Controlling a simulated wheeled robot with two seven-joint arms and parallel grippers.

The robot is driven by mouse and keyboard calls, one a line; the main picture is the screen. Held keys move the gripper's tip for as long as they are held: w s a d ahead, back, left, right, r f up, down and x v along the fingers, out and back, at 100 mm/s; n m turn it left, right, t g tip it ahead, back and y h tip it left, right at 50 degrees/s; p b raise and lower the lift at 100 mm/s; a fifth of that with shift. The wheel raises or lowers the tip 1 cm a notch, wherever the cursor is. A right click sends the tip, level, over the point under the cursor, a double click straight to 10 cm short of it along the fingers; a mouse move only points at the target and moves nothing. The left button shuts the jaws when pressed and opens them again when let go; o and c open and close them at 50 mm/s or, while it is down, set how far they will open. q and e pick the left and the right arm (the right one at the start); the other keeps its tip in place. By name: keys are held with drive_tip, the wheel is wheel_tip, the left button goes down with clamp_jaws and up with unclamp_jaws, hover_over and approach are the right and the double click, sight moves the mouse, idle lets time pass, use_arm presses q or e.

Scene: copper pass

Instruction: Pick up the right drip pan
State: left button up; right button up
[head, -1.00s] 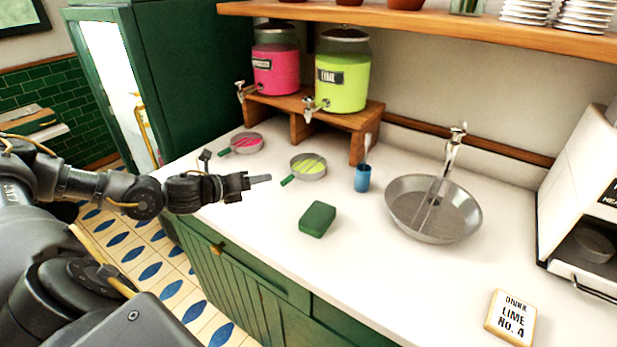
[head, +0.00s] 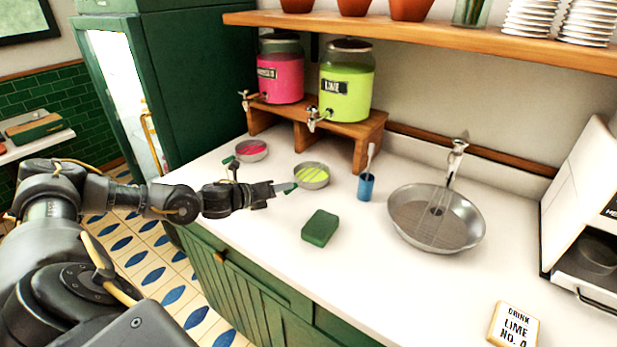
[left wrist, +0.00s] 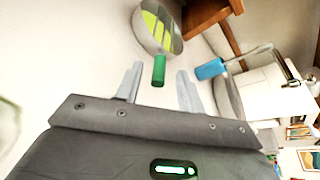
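The right drip pan (head: 316,186) is a small round metal pan with lime-green contents and a green handle, standing on the counter below the lime dispenser. In the left wrist view the pan (left wrist: 142,32) is ahead, and its green handle (left wrist: 159,70) points back toward the gap between my fingertips. My left gripper (head: 287,187) is open and empty, right at the handle's end; the fingers cover part of the handle in the head view. The left drip pan (head: 251,157), with pink contents, stands further left. My right gripper is not in view.
Pink (head: 280,85) and lime (head: 346,90) dispensers stand on a wooden stand (head: 365,135) behind the pans. The front middle counter is clear.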

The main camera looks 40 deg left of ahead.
sight(308, 185)
use_arm(q)
drive_tip(key=p+x, duration=0.1)
drive_tip(key=x, duration=0.3)
drive_tip(key=shift+r, duration=0.1)
drive_tip(key=shift+w, duration=0.35)
drive_tip(key=shift+s, duration=0.1)
clamp_jaws()
